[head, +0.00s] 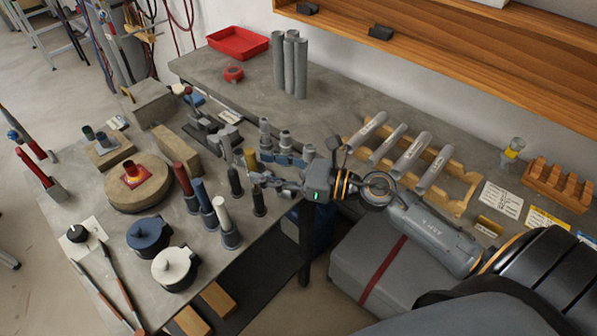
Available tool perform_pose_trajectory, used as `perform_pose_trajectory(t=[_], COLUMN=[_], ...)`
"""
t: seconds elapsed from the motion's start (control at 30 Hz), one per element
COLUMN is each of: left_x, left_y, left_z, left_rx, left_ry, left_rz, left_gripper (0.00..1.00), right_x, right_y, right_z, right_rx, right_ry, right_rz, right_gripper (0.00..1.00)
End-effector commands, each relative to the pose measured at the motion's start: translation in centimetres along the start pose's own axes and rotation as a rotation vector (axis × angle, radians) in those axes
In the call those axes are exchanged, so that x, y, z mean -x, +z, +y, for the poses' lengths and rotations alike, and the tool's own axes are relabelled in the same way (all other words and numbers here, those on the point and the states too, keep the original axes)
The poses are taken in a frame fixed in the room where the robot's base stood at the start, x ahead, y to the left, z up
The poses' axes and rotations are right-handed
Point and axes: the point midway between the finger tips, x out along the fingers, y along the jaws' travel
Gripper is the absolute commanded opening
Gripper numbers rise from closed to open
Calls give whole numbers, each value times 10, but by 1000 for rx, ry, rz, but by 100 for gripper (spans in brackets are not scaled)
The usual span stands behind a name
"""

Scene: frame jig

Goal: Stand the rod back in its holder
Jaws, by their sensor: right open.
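Three upright rods stand in dark round holders in the middle of the bench: a brown-red rod (181,178), a blue rod (201,194) and a white rod (220,210). A short yellow piece (250,158) shows beside my right gripper's fingertips, above a dark upright cylinder (259,202). I cannot tell whether the two join, or which rod the task means. My right gripper (258,168) is open, with its fingers pointing left near the yellow piece. I see nothing clearly held. My left gripper is not in view.
A round stone-like block (138,196), a blue lidded pot (149,236) and a white lidded pot (175,268) stand left. Grey tubes (411,150) lie on a wooden rack at right. A red tray (238,43) sits at the back. Bare bench (335,97) lies behind my gripper.

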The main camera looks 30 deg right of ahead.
Motion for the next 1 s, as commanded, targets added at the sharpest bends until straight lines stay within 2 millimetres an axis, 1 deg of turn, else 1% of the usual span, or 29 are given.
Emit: perform_pose_trajectory(t=[0.03,0.2,0.3,0.43,0.5,0.63,1.0], left_x=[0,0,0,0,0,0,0], left_y=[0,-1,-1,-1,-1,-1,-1], left_z=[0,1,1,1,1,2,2], left_rx=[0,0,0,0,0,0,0], left_ry=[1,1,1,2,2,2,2], left_rz=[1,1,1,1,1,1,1], left_gripper=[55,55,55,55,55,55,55], right_x=[11,44,62,79,85,90,90], right_y=[-2,-2,-1,-1,-1,0,0], right_z=[0,0,0,0,0,0,0], right_rx=[-4,-3,-1,-2,0,1,2], right_ry=[-2,-3,-2,-2,-1,0,0], right_rz=[4,3,2,1,1,0,0], right_gripper=[46,46,46,46,46,46,46])
